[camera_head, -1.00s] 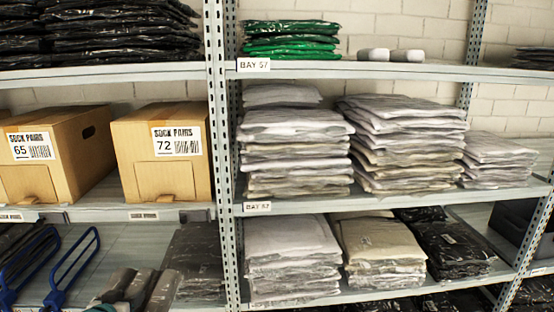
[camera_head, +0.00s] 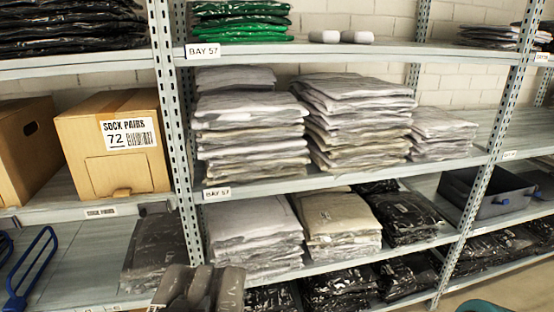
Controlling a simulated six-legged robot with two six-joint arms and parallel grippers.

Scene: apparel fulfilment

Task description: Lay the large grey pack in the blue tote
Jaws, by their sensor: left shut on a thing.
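My left gripper (camera_head: 200,291) shows at the bottom edge, left of centre, as rounded grey shapes cut off by the frame. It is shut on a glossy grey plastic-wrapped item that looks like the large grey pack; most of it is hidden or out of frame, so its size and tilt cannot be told. It is in front of the lower shelf. My right gripper is not in view. No blue tote can be made out for certain.
Stacks of pale packs (camera_head: 250,135) fill the middle shelf, with more below. A carton (camera_head: 112,145) and a blue looped frame (camera_head: 32,270) are at the left. A rack post (camera_head: 176,130) stands near the gripper. A teal edge (camera_head: 482,306) shows at the bottom right.

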